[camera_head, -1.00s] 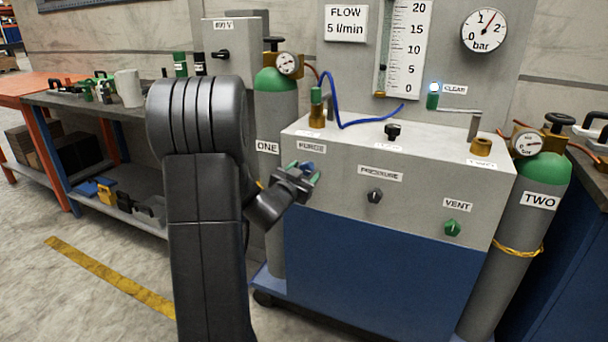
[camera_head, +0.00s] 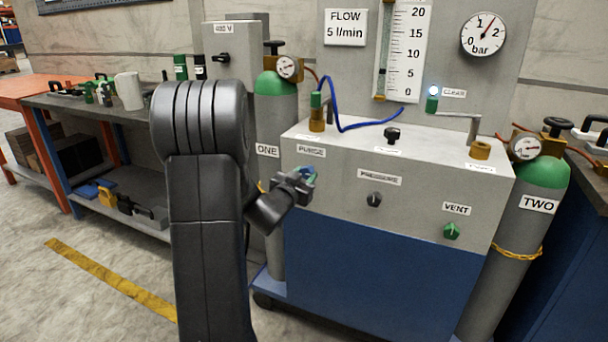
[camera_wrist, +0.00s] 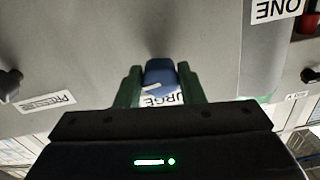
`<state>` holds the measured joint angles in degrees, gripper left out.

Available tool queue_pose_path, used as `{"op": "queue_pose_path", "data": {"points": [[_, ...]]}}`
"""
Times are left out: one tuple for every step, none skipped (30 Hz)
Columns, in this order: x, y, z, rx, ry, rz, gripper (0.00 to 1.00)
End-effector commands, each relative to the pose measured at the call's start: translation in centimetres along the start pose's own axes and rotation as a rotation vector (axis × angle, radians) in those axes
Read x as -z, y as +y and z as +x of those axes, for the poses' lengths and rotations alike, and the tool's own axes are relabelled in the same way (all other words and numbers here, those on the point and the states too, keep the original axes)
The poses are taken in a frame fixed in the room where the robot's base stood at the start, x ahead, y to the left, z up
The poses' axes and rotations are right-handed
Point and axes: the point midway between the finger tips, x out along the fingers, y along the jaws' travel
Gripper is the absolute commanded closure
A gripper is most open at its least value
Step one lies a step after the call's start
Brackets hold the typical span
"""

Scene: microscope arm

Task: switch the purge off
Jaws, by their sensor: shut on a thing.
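The blue purge knob (camera_wrist: 159,73) sits on the grey panel under the PURGE label (camera_head: 311,151). It has a white mark on its face. My gripper (camera_head: 306,177) is at the knob, its green fingers one on each side, shut on it in the wrist view (camera_wrist: 159,84). In the head view my gripper hides most of the knob. The purge label shows partly and upside down in the wrist view, behind the knob.
The pressure knob (camera_head: 374,199) is black and the vent knob (camera_head: 451,231) is green, both to the right on the same panel. Gas cylinder ONE (camera_head: 277,120) stands left of the cabinet, cylinder TWO (camera_head: 522,220) right of it. A blue hose (camera_head: 350,122) loops above.

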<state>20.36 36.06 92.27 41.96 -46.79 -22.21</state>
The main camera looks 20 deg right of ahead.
Motion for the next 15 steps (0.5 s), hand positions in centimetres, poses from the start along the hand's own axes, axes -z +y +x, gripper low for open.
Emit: {"op": "queue_pose_path", "data": {"points": [[0.20,-0.01,-0.03,-0.001,-0.002,-0.030,0.88],[0.23,0.00,-0.04,0.000,-0.003,-0.051,0.88],[0.25,0.00,-0.04,0.000,-0.003,-0.081,0.88],[0.25,0.01,-0.05,0.000,-0.004,-0.106,0.88],[0.25,0.02,-0.05,0.000,-0.004,-0.131,0.88],[0.24,0.05,-0.05,-0.001,-0.004,-0.166,0.88],[0.26,0.06,-0.06,-0.001,-0.004,-0.193,0.88],[0.28,0.07,-0.06,-0.001,-0.004,-0.222,0.88],[0.30,0.07,-0.06,0.000,-0.004,-0.260,0.88],[0.29,0.07,-0.05,0.000,-0.004,-0.289,0.88],[0.28,0.08,-0.05,0.000,-0.004,-0.317,0.88],[0.27,0.10,-0.05,0.000,-0.004,-0.355,0.88],[0.29,0.11,-0.05,0.000,-0.004,-0.384,0.88],[0.30,0.13,-0.05,0.000,-0.004,-0.413,0.88],[0.30,0.14,-0.05,0.000,-0.004,-0.451,0.88]]}}
